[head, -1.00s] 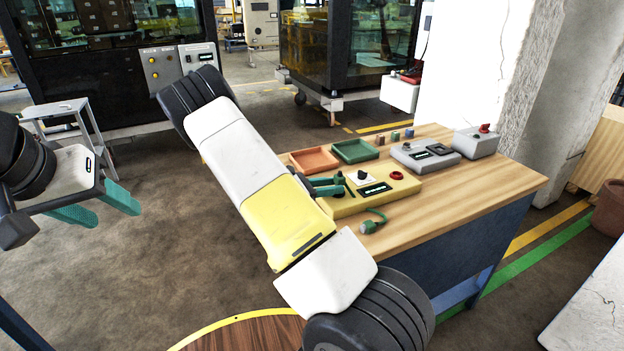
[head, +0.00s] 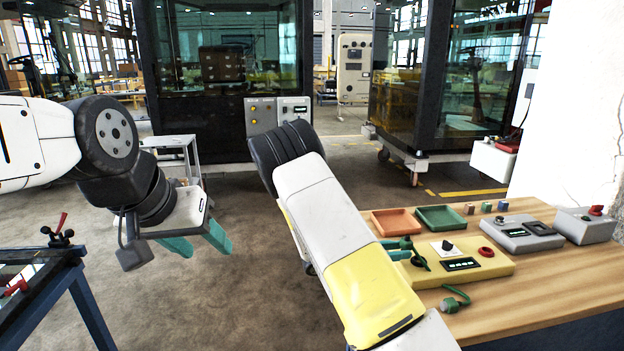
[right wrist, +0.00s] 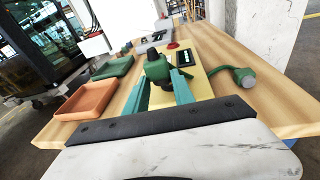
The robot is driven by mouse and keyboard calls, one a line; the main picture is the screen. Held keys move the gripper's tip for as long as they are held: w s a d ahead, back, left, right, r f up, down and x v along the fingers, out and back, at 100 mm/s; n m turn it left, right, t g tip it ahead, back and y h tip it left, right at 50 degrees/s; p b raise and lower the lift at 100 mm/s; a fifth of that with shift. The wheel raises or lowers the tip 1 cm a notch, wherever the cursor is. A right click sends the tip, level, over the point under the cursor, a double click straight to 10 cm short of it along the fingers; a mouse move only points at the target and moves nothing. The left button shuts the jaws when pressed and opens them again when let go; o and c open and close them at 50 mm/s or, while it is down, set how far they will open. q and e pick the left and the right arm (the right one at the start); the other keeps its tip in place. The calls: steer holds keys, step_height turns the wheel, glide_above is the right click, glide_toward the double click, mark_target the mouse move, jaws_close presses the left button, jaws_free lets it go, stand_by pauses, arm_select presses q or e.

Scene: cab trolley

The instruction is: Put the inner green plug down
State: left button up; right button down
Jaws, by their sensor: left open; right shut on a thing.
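My right gripper (right wrist: 160,86) is shut on a green plug (right wrist: 156,67), which stands between its teal fingers in the right wrist view. In the head view this plug (head: 420,262) shows at the left end of the yellow control box (head: 496,268). I cannot tell whether it touches the box. A second green plug (head: 450,304) with a curved green cable lies on the wooden tabletop in front of the box; it also shows in the right wrist view (right wrist: 243,77). My left gripper (head: 198,243) is open and empty over the floor, left of the table.
An orange tray (head: 396,223) and a green tray (head: 441,218) sit behind the yellow box. Bare wood (head: 560,285) lies at the front right.

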steer(key=s+a+f+n+t+y, duration=0.1)
steer(key=s+a+n+t+y, duration=0.1)
steer(key=a+n+t+y, duration=0.6)
steer(key=shift+a+f+n+t, duration=0.3)
steer(key=shift+a+n+t, duration=0.85)
steer(key=shift+a, duration=1.5)
